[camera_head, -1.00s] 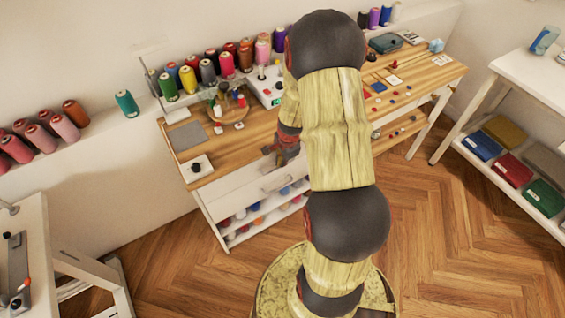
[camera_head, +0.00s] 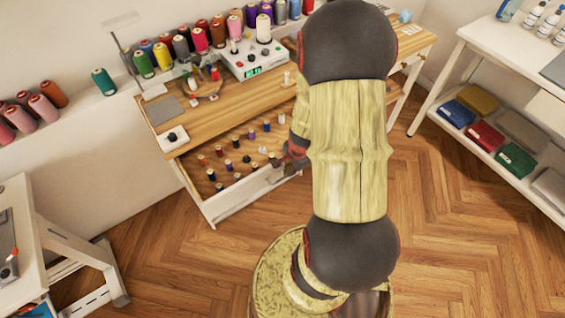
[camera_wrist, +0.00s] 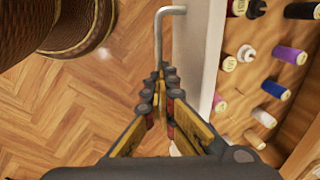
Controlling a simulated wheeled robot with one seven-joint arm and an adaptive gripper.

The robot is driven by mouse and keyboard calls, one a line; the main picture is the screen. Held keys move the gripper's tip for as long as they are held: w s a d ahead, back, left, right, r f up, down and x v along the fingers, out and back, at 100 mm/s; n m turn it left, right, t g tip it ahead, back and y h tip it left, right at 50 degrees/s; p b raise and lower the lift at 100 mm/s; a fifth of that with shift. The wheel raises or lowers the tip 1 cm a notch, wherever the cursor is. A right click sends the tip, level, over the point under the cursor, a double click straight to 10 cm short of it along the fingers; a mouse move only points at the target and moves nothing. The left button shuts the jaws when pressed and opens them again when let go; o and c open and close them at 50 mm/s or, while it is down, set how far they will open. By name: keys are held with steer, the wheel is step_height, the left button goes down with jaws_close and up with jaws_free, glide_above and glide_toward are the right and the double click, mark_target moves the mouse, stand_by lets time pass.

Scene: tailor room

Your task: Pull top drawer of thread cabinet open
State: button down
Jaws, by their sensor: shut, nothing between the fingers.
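The thread cabinet's top drawer (camera_head: 240,194) is pulled out, its wooden inside showing several thread spools (camera_head: 232,165). Its white front panel also shows in the wrist view (camera_wrist: 208,55), with spools (camera_wrist: 264,117) standing to its right. A grey bar handle (camera_wrist: 170,10) sticks out from the panel. My gripper (camera_wrist: 163,78) is shut with its fingertips at the handle's bar, outside the drawer. I cannot tell whether they touch it. In the head view my gripper (camera_head: 285,163) is at the drawer front's right part, partly hidden by my arm.
A white shelf unit (camera_head: 490,110) stands at the right, and a white table (camera_head: 30,235) at the lower left. Herringbone floor (camera_head: 185,265) is clear before the cabinet.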

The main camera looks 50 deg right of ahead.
steer(key=shift+s+a+f+b, duration=0.1)
steer(key=shift+s+a, duration=0.15)
steer(key=shift+s, duration=0.4)
steer(key=shift+s+a+f+b, duration=0.15)
steer(key=shift+s+a, duration=0.05)
steer(key=shift+s, duration=0.45)
steer(key=shift+s+a+f+b, duration=0.1)
steer(key=shift+s+a, duration=0.15)
steer(key=shift+s, duration=0.4)
steer(key=c, duration=2.4)
jaws_free()
steer(key=shift+o, duration=1.7)
steer(key=shift+o, duration=0.5)
steer(key=shift+w+d, duration=0.1)
steer(key=shift+w+d+r, duration=0.1)
steer(key=shift+w+r, duration=0.05)
steer(key=shift+r, duration=0.05)
step_height(320, 180, up, 12)
steer(key=s, duration=0.2)
steer(key=shift+s+a+f, duration=0.15)
steer(key=shift+a+f, duration=0.05)
steer(key=shift+a, duration=0.1)
